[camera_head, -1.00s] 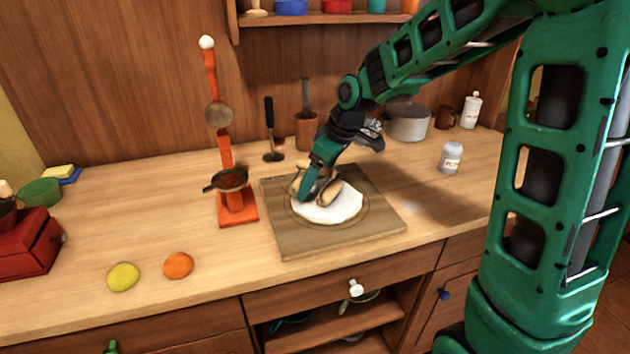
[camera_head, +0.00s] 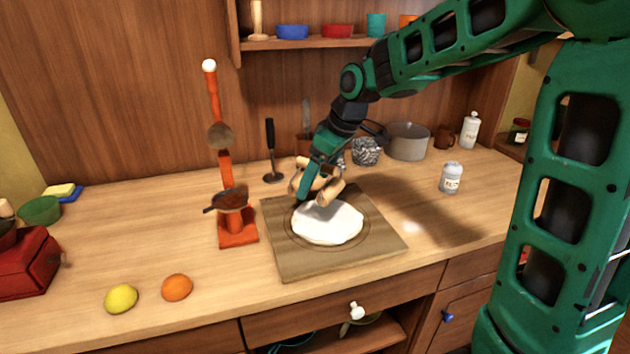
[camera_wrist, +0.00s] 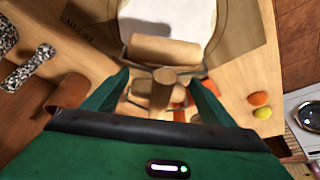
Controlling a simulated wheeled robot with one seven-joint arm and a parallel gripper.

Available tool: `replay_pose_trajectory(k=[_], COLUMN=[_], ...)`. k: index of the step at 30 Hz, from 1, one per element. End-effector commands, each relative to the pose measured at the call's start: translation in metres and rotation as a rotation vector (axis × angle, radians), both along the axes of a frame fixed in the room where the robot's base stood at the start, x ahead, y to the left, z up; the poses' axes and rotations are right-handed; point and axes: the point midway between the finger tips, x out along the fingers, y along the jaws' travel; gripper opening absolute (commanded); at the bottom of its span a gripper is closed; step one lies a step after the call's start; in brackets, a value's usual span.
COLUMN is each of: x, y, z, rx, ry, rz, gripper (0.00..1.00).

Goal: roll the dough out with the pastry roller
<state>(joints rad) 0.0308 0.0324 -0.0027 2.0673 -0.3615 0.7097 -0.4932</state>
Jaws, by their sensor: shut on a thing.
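The dough (camera_head: 327,222) is a flat white round on a square wooden board (camera_head: 300,262) with a ring marked on it. It also shows in the wrist view (camera_wrist: 175,12). The pastry roller (camera_head: 328,190) is wooden, with a wider and a narrower roller on a metal frame. In the wrist view its wider roller (camera_wrist: 165,50) lies by the dough's edge. My gripper (camera_head: 305,190) is shut on the roller's handle, its fingers on both sides in the wrist view (camera_wrist: 165,95). The roller appears raised at the back of the dough; contact cannot be told.
An orange stand (camera_head: 237,235) with a strainer stands left of the board. A lemon (camera_head: 121,298) and an orange (camera_head: 177,287) lie at front left. A white jar (camera_head: 451,178) and grey pot (camera_head: 407,141) stand to the right. The counter's left middle is clear.

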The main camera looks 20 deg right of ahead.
Motion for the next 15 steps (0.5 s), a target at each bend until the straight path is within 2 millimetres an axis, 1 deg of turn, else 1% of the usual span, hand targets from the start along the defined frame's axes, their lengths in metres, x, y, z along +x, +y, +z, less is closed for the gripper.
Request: replay_pose_trajectory(k=[10,15], x=[0.0002,0.0001], y=[0.0001,0.0002], z=[-0.0002,-0.0060], rx=[0.000,0.000], ry=[-0.001,0.000], rz=[0.001,0.001], gripper=[0.47,0.47])
